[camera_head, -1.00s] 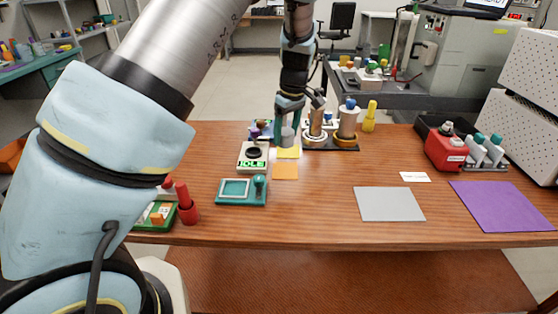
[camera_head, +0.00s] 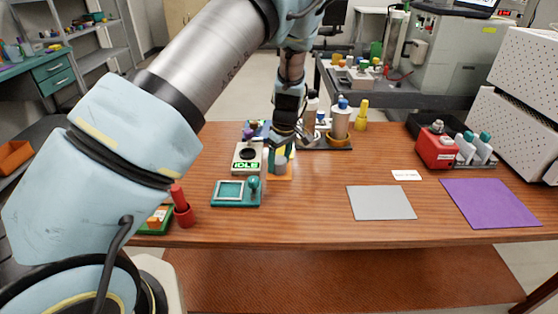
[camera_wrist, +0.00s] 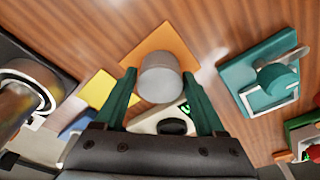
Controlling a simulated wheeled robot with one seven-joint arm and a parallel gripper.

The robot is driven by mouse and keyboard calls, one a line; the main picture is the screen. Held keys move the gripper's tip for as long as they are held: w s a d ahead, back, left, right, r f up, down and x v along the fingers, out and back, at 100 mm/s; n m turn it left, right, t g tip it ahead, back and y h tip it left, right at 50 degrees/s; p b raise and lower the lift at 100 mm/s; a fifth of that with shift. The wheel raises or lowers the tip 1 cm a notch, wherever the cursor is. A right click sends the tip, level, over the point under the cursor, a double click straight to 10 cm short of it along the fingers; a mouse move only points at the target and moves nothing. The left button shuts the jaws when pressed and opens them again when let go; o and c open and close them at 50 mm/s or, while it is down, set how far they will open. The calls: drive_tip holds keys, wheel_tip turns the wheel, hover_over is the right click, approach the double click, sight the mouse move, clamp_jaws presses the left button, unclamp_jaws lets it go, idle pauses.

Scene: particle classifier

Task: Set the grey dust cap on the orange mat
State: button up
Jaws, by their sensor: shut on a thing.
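The grey dust cap (camera_wrist: 160,78) is a short grey cylinder between the two teal fingers of my gripper (camera_wrist: 164,100) in the wrist view. My gripper (camera_head: 281,162) is shut on the cap, upright, over the orange mat (camera_head: 284,178). In the wrist view the orange mat (camera_wrist: 150,42) shows beneath and around the cap. I cannot tell whether the cap touches the mat. In the head view my fingers mostly hide the cap.
A white device with an "IDLE" display (camera_head: 246,167) stands just left of the mat. A teal stamp tray (camera_head: 228,192) is in front of it. Bottles on a dark base (camera_head: 337,142) stand behind right. The grey mat (camera_head: 380,203) and purple mat (camera_head: 490,203) lie right, with bare wood between.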

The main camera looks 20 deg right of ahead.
sight(283, 162)
drive_tip(key=o, duration=1.3)
wheel_tip(283, 162, up, 12)
drive_tip(key=s+b, duration=0.2)
drive_tip(key=b, duration=0.1)
drive_tip(key=w+a+r+m, duration=0.1)
drive_tip(key=w+a+r, duration=0.1)
drive_tip(key=a, duration=1.6)
drive_tip(key=s+a+m, duration=0.1)
drive_tip(key=s+a, duration=0.2)
drive_tip(key=a, duration=0.3)
drive_tip(key=s+a+r+m, duration=0.1)
drive_tip(key=s+a, duration=0.3)
drive_tip(key=a, duration=0.2)
drive_tip(key=s+a+r+m, duration=0.1)
drive_tip(key=s+a+m, duration=0.1)
drive_tip(key=s+a, duration=0.2)
drive_tip(key=shift+a+h, duration=0.4)
drive_tip(key=shift+a, duration=0.95)
